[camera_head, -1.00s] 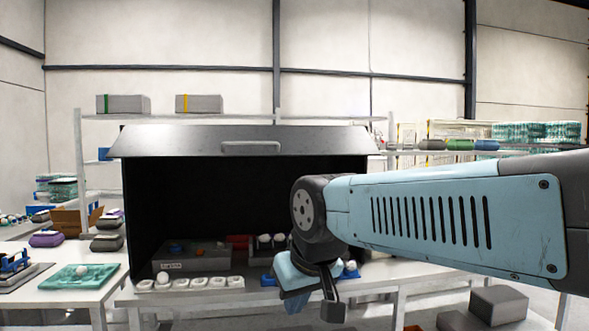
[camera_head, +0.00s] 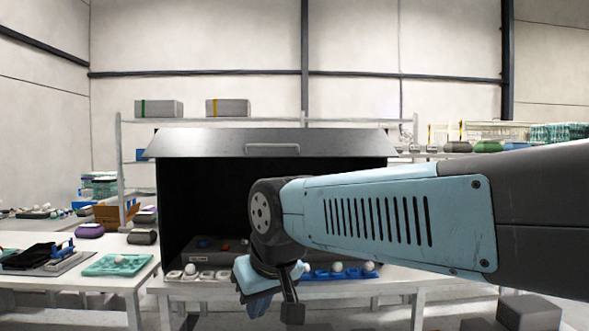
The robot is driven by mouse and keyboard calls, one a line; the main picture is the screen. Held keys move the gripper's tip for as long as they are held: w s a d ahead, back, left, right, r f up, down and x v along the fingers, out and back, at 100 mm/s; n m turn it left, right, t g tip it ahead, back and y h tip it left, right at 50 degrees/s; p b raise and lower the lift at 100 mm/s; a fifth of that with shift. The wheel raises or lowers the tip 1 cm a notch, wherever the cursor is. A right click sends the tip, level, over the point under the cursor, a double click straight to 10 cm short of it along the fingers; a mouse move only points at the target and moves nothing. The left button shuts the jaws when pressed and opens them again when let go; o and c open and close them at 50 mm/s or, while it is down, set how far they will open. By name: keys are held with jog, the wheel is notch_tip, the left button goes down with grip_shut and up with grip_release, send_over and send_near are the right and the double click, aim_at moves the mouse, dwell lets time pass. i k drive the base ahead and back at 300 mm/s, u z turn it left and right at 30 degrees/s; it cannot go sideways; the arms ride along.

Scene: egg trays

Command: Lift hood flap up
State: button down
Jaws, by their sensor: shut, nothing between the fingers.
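The hood flap (camera_head: 215,145) is a grey metal panel with a bar handle (camera_head: 272,148) near its middle. It slants outward above the dark opening of the hood (camera_head: 205,205), so the front stands open below it. My gripper (camera_head: 292,312) hangs low in front of the hood's table, below the flap and apart from it. It is shut and empty. My arm reaches in from the right and hides the right part of the hood's inside.
In the hood's lower part are a grey box (camera_head: 205,250), a white egg tray (camera_head: 215,276) and a blue tray (camera_head: 340,275) with eggs. A green tray (camera_head: 118,265) lies on the left table. Grey boxes (camera_head: 158,108) stand on the shelf behind.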

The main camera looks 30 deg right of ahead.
aim_at(245, 142)
jog(key=u, duration=0.05)
jog(key=i, duration=1)
jog(key=z, duration=0.05)
